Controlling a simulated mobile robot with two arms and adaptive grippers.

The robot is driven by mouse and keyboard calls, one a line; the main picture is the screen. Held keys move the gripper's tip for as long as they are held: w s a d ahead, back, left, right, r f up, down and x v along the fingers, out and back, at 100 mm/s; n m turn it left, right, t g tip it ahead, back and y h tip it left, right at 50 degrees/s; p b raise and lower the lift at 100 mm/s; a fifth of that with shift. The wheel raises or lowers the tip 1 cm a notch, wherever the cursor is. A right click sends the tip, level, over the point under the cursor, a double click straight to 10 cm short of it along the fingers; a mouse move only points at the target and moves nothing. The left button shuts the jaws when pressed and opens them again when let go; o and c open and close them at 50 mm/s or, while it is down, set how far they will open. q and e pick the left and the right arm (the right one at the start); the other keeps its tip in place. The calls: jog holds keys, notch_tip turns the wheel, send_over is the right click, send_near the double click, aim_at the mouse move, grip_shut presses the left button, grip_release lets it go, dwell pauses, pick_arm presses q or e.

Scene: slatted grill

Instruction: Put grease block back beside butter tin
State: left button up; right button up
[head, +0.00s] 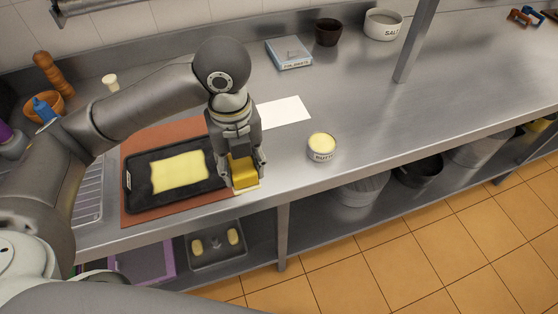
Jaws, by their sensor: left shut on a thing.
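My left gripper (245,182) is shut on a yellow grease block (243,172) at the right edge of the dark tray, near the counter's front edge. A pale strip shows just under the block; I cannot tell whether the block touches it. The butter tin (322,149), a small round tin with pale yellow contents and dark lettering, stands upright on the counter to the right of the gripper, apart from it. My right gripper is not in view.
A black tray (138,188) with a yellow slab (180,172) lies on a reddish-brown mat (133,216). A white sheet (283,112) lies behind the gripper. A scale (289,55), dark cup (328,32) and salt bowl (383,25) stand at the back. A metal post (416,42) rises right.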

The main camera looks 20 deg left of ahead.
pick_arm(q)
jog(key=w+f+p, duration=0.1)
jog(key=w+f, duration=0.2)
jog(key=w, duration=0.1)
jog(key=w+f, duration=0.3)
jog(key=w, duration=0.1)
jog(key=w+d+f+p, duration=0.1)
jog(key=w+f, duration=0.2)
jog(key=w, duration=0.1)
jog(key=shift+w+d+p, duration=0.1)
jog(key=shift+w+p, duration=0.05)
jog(key=shift+p, duration=0.2)
notch_tip(320, 180, down, 3)
jog(key=shift+w+f+p, duration=0.1)
jog(key=shift+w+p, duration=0.05)
jog(key=shift+p, duration=0.65)
jog(key=shift+f, duration=0.15)
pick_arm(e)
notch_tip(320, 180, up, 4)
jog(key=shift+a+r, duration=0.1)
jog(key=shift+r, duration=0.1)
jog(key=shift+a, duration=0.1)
pick_arm(q)
jog(key=shift+f, duration=0.2)
jog(key=o, duration=0.9)
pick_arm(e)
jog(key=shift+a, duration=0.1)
